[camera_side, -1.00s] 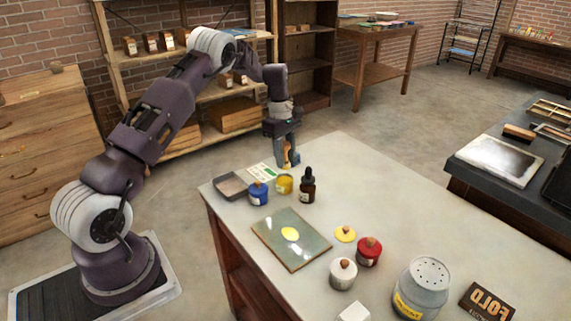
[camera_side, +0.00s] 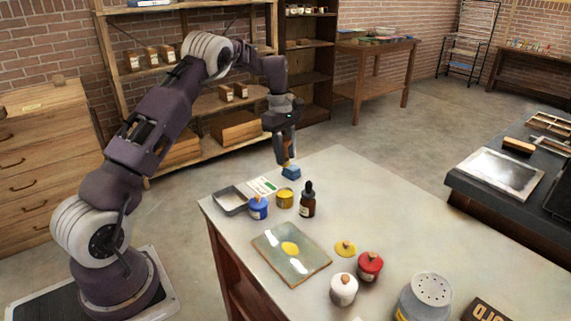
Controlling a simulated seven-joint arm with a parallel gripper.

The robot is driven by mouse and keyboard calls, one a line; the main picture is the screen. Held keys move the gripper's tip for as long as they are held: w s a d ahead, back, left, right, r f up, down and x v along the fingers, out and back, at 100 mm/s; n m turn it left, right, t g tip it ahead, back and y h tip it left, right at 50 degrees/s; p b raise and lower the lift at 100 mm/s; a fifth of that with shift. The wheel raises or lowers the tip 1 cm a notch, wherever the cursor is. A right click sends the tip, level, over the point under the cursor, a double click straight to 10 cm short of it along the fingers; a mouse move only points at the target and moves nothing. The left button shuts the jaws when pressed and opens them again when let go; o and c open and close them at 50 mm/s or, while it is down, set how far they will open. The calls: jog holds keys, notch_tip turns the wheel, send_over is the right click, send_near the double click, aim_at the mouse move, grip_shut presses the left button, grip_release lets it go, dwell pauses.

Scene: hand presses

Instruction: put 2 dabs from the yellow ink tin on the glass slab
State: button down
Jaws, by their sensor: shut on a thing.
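The open yellow ink tin (camera_side: 285,196) stands on the table between the blue tin and a dark dropper bottle. The glass slab (camera_side: 276,271) lies flat in front of the tins, with one yellow patch of ink (camera_side: 290,248) near its middle and white glare beside it. My gripper (camera_side: 287,151) is above the table's far edge, behind the yellow tin.
The blue tin (camera_side: 258,207) and dropper bottle (camera_side: 307,200) flank the yellow tin closely. A grey tray (camera_side: 230,201) and a card (camera_side: 263,186) lie left.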

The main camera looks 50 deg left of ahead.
jog(key=s+d+g, duration=0.1)
jog(key=s+d, duration=0.4)
jog(key=d, duration=0.3)
jog(key=s+d, duration=0.5)
jog(key=d, duration=0.4)
jog(key=shift+h, duration=0.4)
jog(key=shift+w+a+f+x, duration=0.15)
jog(key=shift+a+x, duration=0.3)
jog(key=shift+x, duration=1.5)
jog(key=shift+w+a+f+x, duration=0.15)
jog(key=shift+a+x, duration=0.25)
jog(key=shift+x, duration=1.5)
jog(key=shift+w+a+x, duration=0.2)
jog(key=shift+a+x, duration=0.25)
jog(key=shift+x, duration=1.5)
jog(key=shift+f, duration=0.65)
jog(key=d+v, duration=0.1)
jog(key=v, duration=0.6)
jog(key=shift+s+d, duration=0.15)
jog(key=shift+s, duration=0.05)
jog(key=shift+r, duration=0.1)
